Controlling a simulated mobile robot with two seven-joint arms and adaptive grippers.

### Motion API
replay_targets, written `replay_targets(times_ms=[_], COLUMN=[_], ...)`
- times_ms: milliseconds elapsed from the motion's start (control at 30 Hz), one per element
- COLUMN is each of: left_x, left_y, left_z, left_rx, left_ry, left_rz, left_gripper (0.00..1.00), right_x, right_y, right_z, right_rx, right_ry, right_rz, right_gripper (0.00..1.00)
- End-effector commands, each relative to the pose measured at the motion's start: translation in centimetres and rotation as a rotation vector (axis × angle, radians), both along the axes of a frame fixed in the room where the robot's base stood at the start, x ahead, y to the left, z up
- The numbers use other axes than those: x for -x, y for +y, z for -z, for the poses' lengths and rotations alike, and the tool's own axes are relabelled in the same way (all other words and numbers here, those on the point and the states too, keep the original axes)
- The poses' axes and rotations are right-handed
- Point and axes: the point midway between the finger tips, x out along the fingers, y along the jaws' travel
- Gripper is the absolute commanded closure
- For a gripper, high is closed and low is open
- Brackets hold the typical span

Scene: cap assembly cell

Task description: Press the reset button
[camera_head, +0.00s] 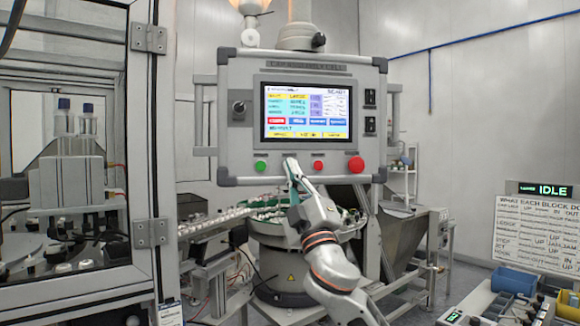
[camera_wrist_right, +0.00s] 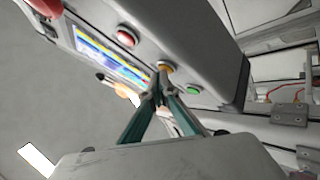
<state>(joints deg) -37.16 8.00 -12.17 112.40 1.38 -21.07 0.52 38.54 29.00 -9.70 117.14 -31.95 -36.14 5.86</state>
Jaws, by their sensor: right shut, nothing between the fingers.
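The control panel (camera_head: 231,150) carries a lit screen (camera_head: 306,110) above a row of buttons. In the right wrist view, an amber button (camera_wrist_right: 166,68) sits between a green button (camera_wrist_right: 193,90) and a red button (camera_wrist_right: 127,37). It is probably the reset button; its label is not readable. In the head view my right gripper (camera_head: 291,161) hides that spot. In the right wrist view my right gripper (camera_wrist_right: 157,92) is shut and empty, its fingertips right at the amber button; I cannot tell whether they touch. My left gripper is not in view.
A large red mushroom button (camera_head: 356,164) is at the panel's right; the green (camera_head: 260,166) and red (camera_head: 318,166) buttons flank my gripper closely. A round feeder bowl (camera_head: 270,231) stands below the panel. A glazed cell frame (camera_head: 141,120) is at left. A display (camera_head: 541,189) reads IDLE.

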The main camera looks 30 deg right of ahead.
Motion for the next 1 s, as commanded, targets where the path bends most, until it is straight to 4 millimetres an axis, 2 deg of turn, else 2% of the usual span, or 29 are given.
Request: replay_targets(times_ms=[533, 1000], left_x=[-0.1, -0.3], left_y=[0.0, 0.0], left_z=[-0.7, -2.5], left_rx=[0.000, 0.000], left_ry=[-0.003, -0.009], left_rz=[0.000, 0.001], left_gripper=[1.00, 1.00], right_x=[1.1, 5.0], right_y=[0.5, 2.1], right_z=[0.0, -0.1], right_rx=[0.000, 0.000], right_ry=[0.000, 0.000], right_rz=[-0.001, -0.001], right_gripper=[1.00, 1.00])
